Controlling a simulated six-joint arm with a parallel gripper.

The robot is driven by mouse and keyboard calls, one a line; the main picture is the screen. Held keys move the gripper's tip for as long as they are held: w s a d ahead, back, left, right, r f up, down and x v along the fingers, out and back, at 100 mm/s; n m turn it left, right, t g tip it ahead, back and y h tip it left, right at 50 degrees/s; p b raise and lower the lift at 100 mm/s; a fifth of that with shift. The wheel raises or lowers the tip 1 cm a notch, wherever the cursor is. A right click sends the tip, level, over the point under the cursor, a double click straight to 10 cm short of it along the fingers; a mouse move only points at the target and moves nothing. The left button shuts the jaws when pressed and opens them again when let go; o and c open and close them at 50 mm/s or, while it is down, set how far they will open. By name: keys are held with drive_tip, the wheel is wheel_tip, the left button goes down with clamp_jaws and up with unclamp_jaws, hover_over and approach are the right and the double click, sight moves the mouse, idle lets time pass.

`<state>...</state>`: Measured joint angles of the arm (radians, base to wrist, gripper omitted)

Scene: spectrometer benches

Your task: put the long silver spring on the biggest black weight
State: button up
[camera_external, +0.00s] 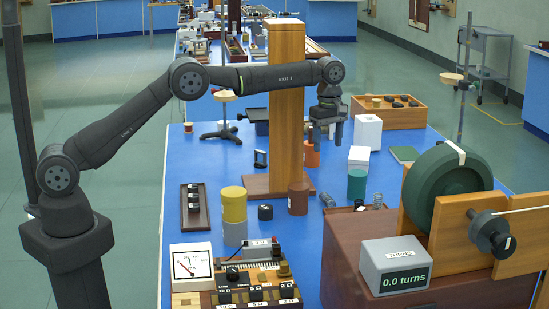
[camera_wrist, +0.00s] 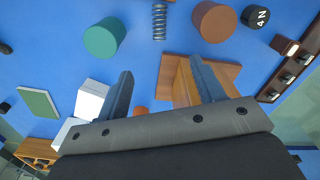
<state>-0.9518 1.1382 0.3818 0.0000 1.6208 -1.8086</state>
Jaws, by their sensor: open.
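A silver coil spring (camera_wrist: 159,20) lies on the blue bench at the top of the wrist view, between a teal cylinder and a brown cylinder. It seems to be the small grey piece (camera_external: 328,200) in the external view. A black weight marked 4 N (camera_wrist: 255,16) stands on the bench beyond the brown cylinder; it also shows in the external view (camera_external: 265,212). It looks larger than the black weights in the rack (camera_wrist: 268,95). My gripper (camera_external: 327,142) is open and empty, high above the bench and apart from both; its fingers also show in the wrist view (camera_wrist: 162,70).
A wooden post (camera_external: 286,110) stands close beside my gripper. The teal cylinder (camera_external: 357,186) and brown cylinder (camera_external: 298,199) flank the spring. Another coil (camera_external: 377,200) shows near the large green wheel (camera_external: 440,185). A yellow-and-grey cylinder stack (camera_external: 234,205) stands left of the weight.

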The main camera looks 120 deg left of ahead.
sight(328, 196)
drive_tip(key=shift+n, duration=0.7)
drive_tip(key=f, duration=1.1)
drive_tip(key=w+f, duration=0.1)
drive_tip(key=f, duration=0.5)
drive_tip(key=shift+d+f, duration=0.25)
drive_tip(key=shift+d, duration=0.05)
drive_tip(key=c, duration=1.3)
